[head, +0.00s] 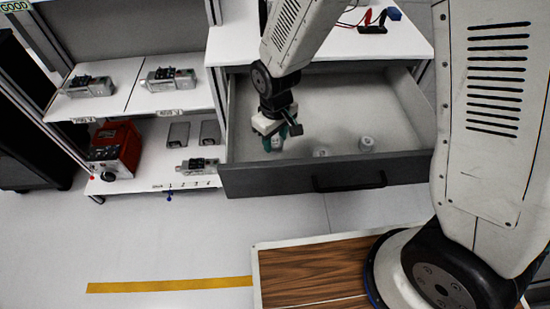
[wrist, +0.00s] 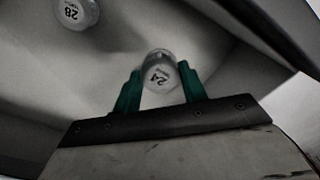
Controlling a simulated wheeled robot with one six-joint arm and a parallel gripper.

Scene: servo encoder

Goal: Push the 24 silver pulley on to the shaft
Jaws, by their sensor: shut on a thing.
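The silver pulley marked 24 (wrist: 160,74) sits between the green fingers of my gripper (wrist: 160,88) in the wrist view. My gripper is shut on it. In the head view my gripper (head: 278,133) is inside the open grey drawer, at its left front, with the pulley (head: 277,146) low between the fingers. I cannot tell whether the pulley still touches the drawer floor. Grey devices sit on the left shelves: two on the upper one (head: 90,86) (head: 168,77) and one on the lower one (head: 200,166). I cannot make out a shaft on them.
A pulley marked 28 (wrist: 75,13) lies in the drawer (head: 270,182), and two silver pulleys (head: 321,152) (head: 367,144) show right of my gripper. A red box (head: 118,146) stands on the lower shelf. Cables with clips (head: 374,24) lie on the worktop. The floor in front is clear.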

